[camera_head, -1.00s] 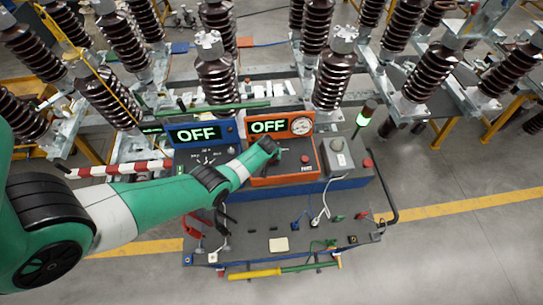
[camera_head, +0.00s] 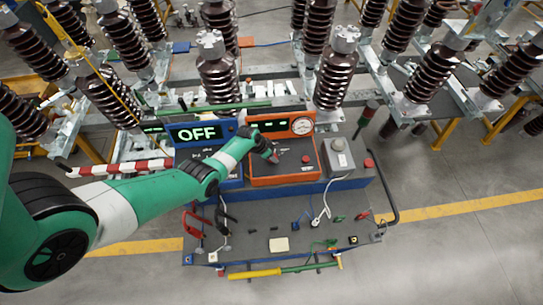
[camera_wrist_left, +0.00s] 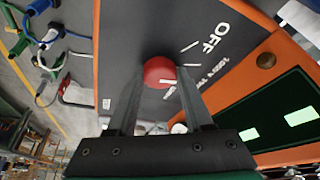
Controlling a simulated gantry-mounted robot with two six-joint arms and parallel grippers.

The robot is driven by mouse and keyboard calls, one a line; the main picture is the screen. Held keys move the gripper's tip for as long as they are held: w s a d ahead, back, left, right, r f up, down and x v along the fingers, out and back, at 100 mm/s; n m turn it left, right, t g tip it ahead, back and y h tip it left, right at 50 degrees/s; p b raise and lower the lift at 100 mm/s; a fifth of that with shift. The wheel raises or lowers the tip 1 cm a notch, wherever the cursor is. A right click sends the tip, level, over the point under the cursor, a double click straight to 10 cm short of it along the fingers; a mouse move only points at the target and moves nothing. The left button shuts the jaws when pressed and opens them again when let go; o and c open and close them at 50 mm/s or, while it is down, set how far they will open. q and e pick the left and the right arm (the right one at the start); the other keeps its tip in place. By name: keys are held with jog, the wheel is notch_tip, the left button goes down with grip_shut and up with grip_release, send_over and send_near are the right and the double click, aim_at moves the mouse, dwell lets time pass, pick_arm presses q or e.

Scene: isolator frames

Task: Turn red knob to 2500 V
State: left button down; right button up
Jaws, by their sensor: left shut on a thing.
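The red knob (camera_wrist_left: 158,72) sits on the dark panel of the orange instrument (camera_head: 285,178). In the left wrist view, OFF and a smaller voltage label, too blurred to read surely, are printed beside it with white tick lines. A white mark shows on the knob's lower right side. My left gripper (camera_wrist_left: 160,90) is shut on the knob, one finger on each side. In the head view my left gripper (camera_head: 272,157) hides the knob. The orange instrument's display (camera_head: 267,127) shows dashes. My right gripper is in no view.
A blue instrument (camera_head: 205,133), reading OFF, stands left of the orange one. A grey box with a red button (camera_head: 340,157) is at right. Cables and small parts lie on the cart top (camera_head: 255,218). A signal lamp (camera_head: 366,115) stands behind, its green part unlit.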

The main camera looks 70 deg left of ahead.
pick_arm(q)
jog(key=m+h, duration=0.1)
jog(key=m, duration=0.1)
jog(key=shift+a+m, duration=0.1)
jog(key=shift+m, duration=0.2)
jog(key=shift+a+f+m+h+b, duration=0.1)
jog(key=shift+m+h+b, duration=0.6)
jog(key=shift+m, duration=0.9)
jog(key=shift+c, duration=1.5)
grip_release()
